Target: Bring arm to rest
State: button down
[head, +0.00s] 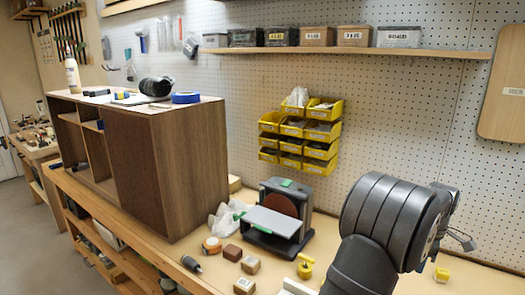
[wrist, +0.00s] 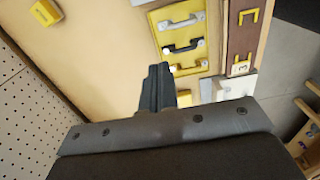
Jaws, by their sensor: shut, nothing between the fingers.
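My gripper (wrist: 157,72) shows in the wrist view with its dark fingers together and nothing between them. It is over the light bench top (wrist: 100,60), beside a yellow panel (wrist: 178,22) that carries several handles. How far it is above the bench I cannot tell. In the head view my dark arm fills the lower right, and the fingers cannot be made out there.
A brown cabinet (head: 165,165) stands left on the bench. A sander (head: 275,220), small wooden blocks (head: 250,265) and a yellow item (head: 305,266) lie left of my arm. The pegboard (wrist: 20,110) rises beside the bench. A yellow block (wrist: 45,12) lies near it.

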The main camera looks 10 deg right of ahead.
notch_tip(320, 180, down, 10)
dwell(0.4)
jog(key=shift+r, duration=0.1)
jog(key=c, duration=0.5)
grip_release()
jog(key=shift+r, duration=0.1)
jog(key=o, duration=0.3)
jog(key=shift+s+a+r+m, duration=0.15)
jog(key=shift+r+m, duration=0.05)
jog(key=shift+m, duration=0.2)
jog(key=shift+o, duration=1)
jog(key=s+r+m, duration=0.1)
jog(key=m, duration=0.1)
jog(key=a+r+m, duration=0.1)
jog(key=r+m, duration=0.1)
jog(key=m, duration=0.1)
jog(key=s+a+r+m, duration=0.1)
jog(key=m, duration=0.1)
jog(key=shift+s+a+r, duration=0.2)
jog(key=shift+s+r, duration=0.05)
jog(key=shift+s, duration=0.05)
jog(key=s+a+r+m, duration=0.4)
jog(key=r+m, duration=0.1)
jog(key=m, duration=0.5)
jog(key=f, duration=1)
jog(key=shift+w+d+f, duration=0.1)
jog(key=shift+w+f, duration=0.1)
jog(key=shift+w, duration=0.05)
